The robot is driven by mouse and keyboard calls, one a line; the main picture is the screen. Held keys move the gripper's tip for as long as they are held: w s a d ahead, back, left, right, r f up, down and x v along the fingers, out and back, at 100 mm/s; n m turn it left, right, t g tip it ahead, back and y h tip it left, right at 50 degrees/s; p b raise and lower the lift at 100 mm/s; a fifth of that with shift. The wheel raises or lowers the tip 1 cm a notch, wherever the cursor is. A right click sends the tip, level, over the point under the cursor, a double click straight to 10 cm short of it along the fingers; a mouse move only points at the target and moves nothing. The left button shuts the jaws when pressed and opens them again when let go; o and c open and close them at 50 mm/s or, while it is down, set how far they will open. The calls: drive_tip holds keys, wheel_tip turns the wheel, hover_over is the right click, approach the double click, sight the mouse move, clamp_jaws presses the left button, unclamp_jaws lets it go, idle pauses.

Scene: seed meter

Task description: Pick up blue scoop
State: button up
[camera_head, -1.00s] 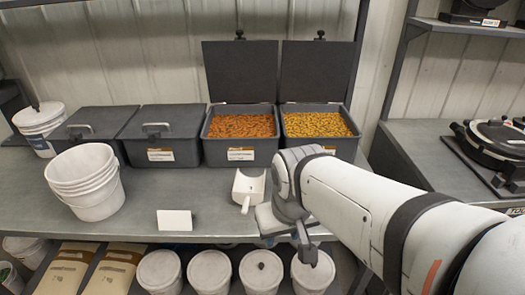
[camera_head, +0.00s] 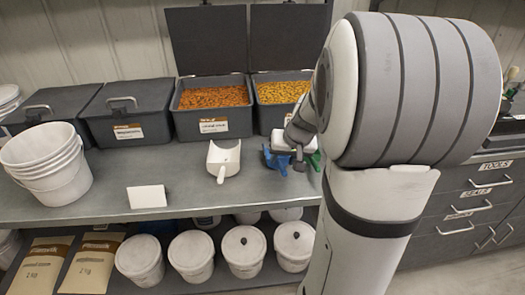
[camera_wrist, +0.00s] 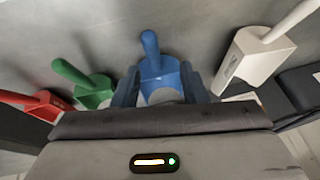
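The blue scoop (camera_wrist: 158,72) lies on the grey bench top, between my gripper's two fingers in the wrist view, its handle pointing away from the gripper. My gripper (camera_wrist: 160,84) is open, with one finger on each side of the scoop's body. I cannot tell whether the fingers touch it. In the head view, part of the blue scoop (camera_head: 274,160) shows beside my gripper (camera_head: 298,163), and my arm hides the rest.
A green scoop (camera_wrist: 90,90) and a red scoop (camera_wrist: 42,102) lie left in the wrist view; a white scoop (camera_wrist: 255,55) lies right. Bins of orange (camera_head: 212,127) and yellow (camera_head: 279,117) grain stand behind. White buckets (camera_head: 50,165) and a blank card (camera_head: 147,197) stand left.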

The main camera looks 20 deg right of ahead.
sight(281, 165)
drive_tip(key=x, duration=0.6)
drive_tip(key=shift+d+f, duration=0.15)
drive_tip(key=shift+d, duration=0.2)
clamp_jaws()
